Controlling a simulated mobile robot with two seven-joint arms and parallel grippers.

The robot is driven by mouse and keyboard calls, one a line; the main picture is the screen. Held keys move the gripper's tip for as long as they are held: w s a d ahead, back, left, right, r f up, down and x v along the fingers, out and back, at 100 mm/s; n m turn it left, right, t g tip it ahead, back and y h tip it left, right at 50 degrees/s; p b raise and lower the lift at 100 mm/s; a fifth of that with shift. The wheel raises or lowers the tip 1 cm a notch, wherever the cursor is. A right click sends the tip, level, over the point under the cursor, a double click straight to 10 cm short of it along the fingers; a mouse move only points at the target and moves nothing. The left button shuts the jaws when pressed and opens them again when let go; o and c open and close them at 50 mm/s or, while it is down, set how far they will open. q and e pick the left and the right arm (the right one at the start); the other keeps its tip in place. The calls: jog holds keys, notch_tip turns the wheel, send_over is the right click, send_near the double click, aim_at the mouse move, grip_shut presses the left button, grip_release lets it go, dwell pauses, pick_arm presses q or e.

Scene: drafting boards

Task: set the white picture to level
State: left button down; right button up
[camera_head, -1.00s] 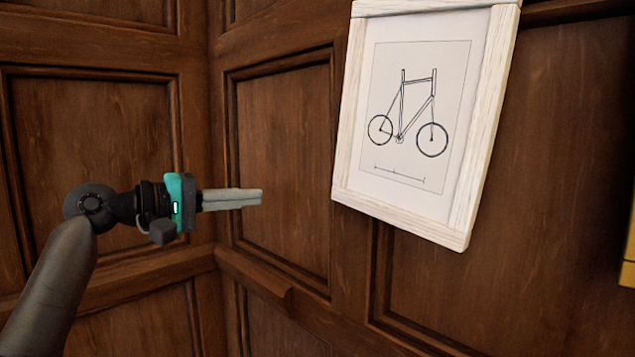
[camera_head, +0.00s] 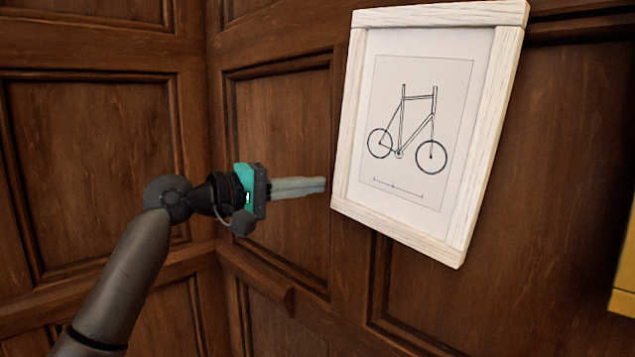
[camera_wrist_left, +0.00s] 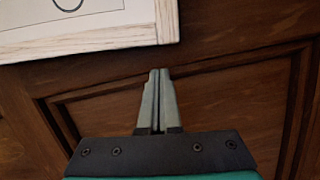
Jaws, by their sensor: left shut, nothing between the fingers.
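The white picture (camera_head: 348,120), a whitewashed wood frame around a bicycle drawing, hangs on the panelled wall right of centre in the head view. It looks turned clockwise against the panel lines: its sides lean right at the top and its lower edge runs down to the right. My left gripper (camera_head: 324,185) is shut and empty, its fingertips just left of the frame's lower left corner. In the left wrist view the shut fingers (camera_wrist_left: 159,72) point at bare wall below a corner of the frame (camera_wrist_left: 110,38), with a small gap showing. My right gripper is not in view.
Dark wood panels with raised mouldings (camera_head: 285,292) cover both walls, which meet in a corner left of the picture. A yellow object (camera_head: 622,290) shows at the right edge. The wall below the picture is clear.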

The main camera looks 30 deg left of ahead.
aim_at(337, 205)
pick_arm(q)
jog(key=shift+s+d+f, duration=0.1)
jog(key=shift+s+d, duration=0.15)
jog(key=shift+d, duration=0.25)
jog(key=shift+s+d+f, duration=0.1)
jog(key=shift+s+d, duration=0.1)
jog(key=shift+d, duration=0.3)
jog(key=shift+s+d+f+n+p, duration=0.3)
jog(key=shift+d+f+n, duration=0.15)
jog(key=shift+d, duration=0.3)
jog(key=shift+s+d+f+n+p, duration=0.15)
jog(key=shift+s+d+f+n, duration=0.15)
jog(key=shift+d+f, duration=0.3)
jog(key=shift+w+d+r, duration=0.1)
jog(key=shift+w+r, duration=0.05)
